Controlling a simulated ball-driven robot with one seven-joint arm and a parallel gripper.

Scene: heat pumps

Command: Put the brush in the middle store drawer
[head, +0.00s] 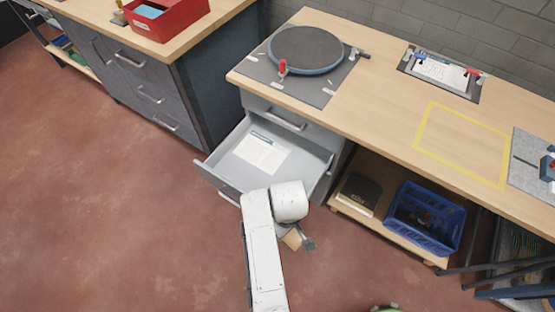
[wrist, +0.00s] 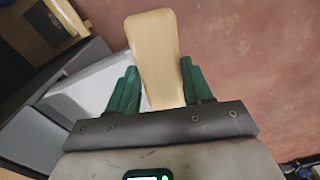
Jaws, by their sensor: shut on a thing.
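My gripper (wrist: 157,85) is shut on the brush (wrist: 153,45), whose pale wooden part shows between the two green fingers in the wrist view. In the head view, a small tan part of the brush (head: 292,239) shows beyond my white wrist, low and just outside the drawer's near right side. The brush's other end is hidden. The middle store drawer (head: 215,178) is pulled open under the bench and holds a printed white sheet (head: 261,152). The drawer above it (head: 270,112) is closed. The open drawer's grey side also shows at left in the wrist view (wrist: 85,85).
A wooden bench (head: 385,120) carries a round dark turntable (head: 306,48), a clipboard (head: 440,71) and a yellow taped outline. A low shelf right of the drawers holds a blue crate (head: 425,217) and a dark box (head: 360,193). Open red floor (head: 110,200) lies left.

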